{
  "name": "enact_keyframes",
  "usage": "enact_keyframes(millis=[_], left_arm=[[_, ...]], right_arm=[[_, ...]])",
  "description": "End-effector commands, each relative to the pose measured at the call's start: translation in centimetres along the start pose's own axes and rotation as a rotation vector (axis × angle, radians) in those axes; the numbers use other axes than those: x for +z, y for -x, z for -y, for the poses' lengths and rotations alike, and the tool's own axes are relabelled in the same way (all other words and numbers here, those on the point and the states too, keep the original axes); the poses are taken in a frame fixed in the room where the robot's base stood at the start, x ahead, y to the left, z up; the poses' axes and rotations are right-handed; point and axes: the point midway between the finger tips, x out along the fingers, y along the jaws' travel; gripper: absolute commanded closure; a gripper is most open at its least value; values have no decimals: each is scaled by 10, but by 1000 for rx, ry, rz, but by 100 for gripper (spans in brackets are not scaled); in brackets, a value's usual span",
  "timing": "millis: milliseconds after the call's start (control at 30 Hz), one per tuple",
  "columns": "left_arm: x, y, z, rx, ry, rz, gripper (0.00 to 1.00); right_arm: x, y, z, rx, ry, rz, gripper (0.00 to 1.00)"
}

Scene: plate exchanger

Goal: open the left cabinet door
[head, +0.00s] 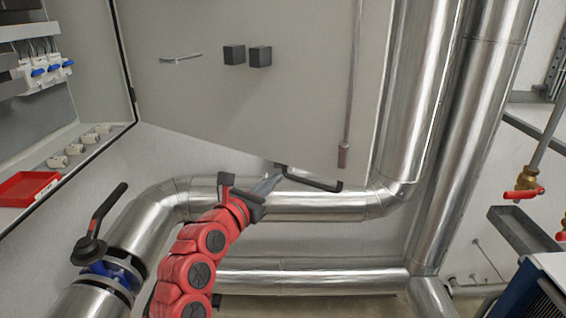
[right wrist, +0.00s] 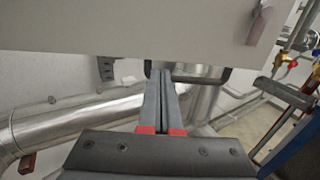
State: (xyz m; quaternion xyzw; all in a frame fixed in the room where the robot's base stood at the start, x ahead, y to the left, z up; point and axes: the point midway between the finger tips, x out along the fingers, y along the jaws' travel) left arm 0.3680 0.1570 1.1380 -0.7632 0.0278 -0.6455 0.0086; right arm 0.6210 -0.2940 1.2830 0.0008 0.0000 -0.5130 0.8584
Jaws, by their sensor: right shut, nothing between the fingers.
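The cabinet door (head: 300,80) is a grey panel standing swung out beside the open cabinet interior (head: 45,110); it carries two small black blocks and a vertical rod. A black handle (head: 318,184) shows below the door's lower edge. My right gripper (head: 276,174) is shut and empty just under that edge, at the handle's left end. In the right wrist view, the closed fingertips (right wrist: 161,76) overlap the dark handle (right wrist: 210,80) beneath the pale door (right wrist: 140,30); I cannot tell whether they touch. My left gripper is not in view.
Shiny insulated pipes (head: 420,90) run beside and below the door. A black-handled valve (head: 92,240) is at lower left. A red tray (head: 27,188) sits in the cabinet. A red-handled valve (head: 525,193) is at right.

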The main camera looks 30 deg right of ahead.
Motion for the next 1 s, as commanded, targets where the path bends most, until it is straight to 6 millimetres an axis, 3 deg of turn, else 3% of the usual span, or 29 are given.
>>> enact_keyframes(millis=[100,300,800,1000], left_arm=[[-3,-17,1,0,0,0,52],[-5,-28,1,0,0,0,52],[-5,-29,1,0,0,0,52],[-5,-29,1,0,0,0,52]], right_arm=[[5,-23,2,-6,4,0,100],[3,-46,1,-3,1,1,100],[0,-54,0,1,2,0,100],[-6,-82,-1,38,15,-13,100]])
